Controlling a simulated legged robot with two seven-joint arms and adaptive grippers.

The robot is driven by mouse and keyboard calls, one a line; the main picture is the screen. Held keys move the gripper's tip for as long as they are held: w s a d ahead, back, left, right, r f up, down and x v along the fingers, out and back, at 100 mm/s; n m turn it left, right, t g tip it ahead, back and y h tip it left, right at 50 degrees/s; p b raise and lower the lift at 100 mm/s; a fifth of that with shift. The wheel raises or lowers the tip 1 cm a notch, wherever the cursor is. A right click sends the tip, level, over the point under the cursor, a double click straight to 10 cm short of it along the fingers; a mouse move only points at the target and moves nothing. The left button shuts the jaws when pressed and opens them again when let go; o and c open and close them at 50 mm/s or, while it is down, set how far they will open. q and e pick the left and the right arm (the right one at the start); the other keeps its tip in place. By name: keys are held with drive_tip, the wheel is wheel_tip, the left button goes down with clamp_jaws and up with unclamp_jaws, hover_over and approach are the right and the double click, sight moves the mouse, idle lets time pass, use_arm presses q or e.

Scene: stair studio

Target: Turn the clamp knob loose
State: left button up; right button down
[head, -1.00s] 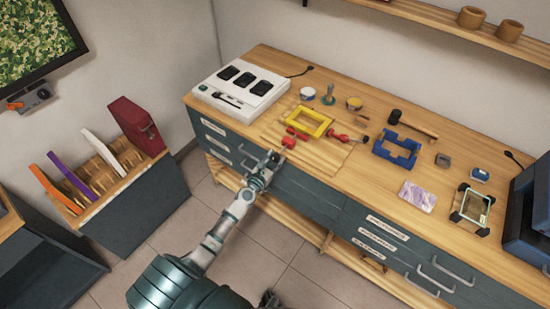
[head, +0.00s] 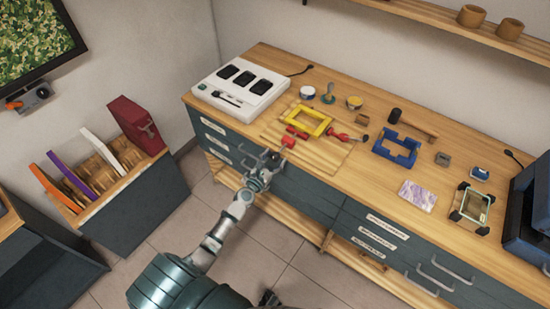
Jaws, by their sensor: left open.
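The red clamp knob (head: 288,142) sits at the front edge of the wooden bench, in front of the yellow frame (head: 306,120). A red clamp part (head: 297,131) lies between the knob and the frame. My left gripper (head: 271,160) is open, just in front of the bench edge, to the lower left of the knob. It appears apart from the knob, with nothing visible between its fingers. A small dark part at the bottom edge may belong to my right gripper (head: 269,298); its fingers cannot be made out.
A red-handled tool (head: 340,136), a blue frame (head: 396,147) and a hammer (head: 414,124) lie to the right on the bench (head: 335,190). A white charger box (head: 241,88) stands at the back left. Drawer handles stick out below the bench top.

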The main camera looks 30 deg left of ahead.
use_arm(q)
drive_tip(key=s, duration=1.1)
drive_tip(key=shift+s, duration=0.25)
drive_tip(key=shift+f, duration=0.15)
